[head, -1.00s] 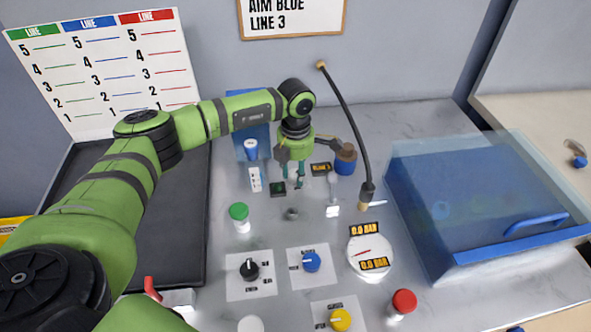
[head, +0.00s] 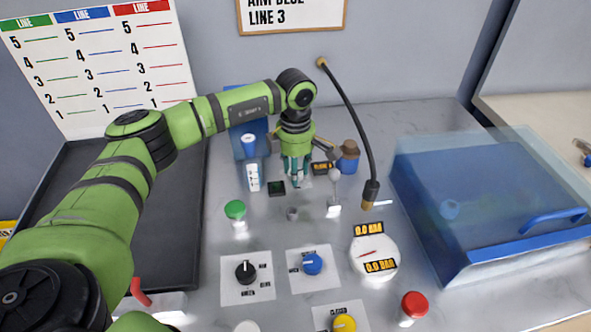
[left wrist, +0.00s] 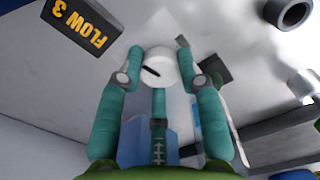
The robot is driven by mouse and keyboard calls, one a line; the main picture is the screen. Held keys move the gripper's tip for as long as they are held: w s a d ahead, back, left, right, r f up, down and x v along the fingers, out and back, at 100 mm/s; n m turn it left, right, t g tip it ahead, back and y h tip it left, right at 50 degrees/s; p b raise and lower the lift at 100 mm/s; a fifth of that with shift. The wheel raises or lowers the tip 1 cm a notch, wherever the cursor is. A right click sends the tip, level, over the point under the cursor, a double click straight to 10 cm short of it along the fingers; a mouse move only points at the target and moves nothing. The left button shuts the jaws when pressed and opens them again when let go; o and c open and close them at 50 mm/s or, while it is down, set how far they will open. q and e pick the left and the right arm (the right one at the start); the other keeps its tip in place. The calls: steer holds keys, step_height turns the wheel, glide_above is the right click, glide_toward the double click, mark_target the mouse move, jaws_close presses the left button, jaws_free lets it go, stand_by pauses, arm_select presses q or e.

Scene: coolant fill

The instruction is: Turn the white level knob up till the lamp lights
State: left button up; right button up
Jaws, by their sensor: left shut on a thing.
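The white level knob (left wrist: 161,67), round with a dark pointer line, shows between the teal fingers in the left wrist view. My left gripper (head: 297,178) is over the back middle of the panel, pointing down, with its fingers closed around the knob's sides. In the head view the fingers and arm hide most of the knob. A label reading FLOW 3 (left wrist: 81,24) is beside it in the left wrist view. I cannot pick out the lamp for certain, or tell whether one is lit. My right gripper is not in view.
A black gooseneck (head: 350,120) arches just right of my gripper. A small lever (head: 334,190), a blue knob (head: 312,264), a black knob (head: 245,271) and a gauge (head: 374,256) are nearby. A blue box with a clear cover (head: 470,200) is at right.

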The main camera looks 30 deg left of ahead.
arm_select(q)
steer(key=o, duration=1.2)
steer(key=shift+c, duration=0.2)
step_height(320, 180, up, 12)
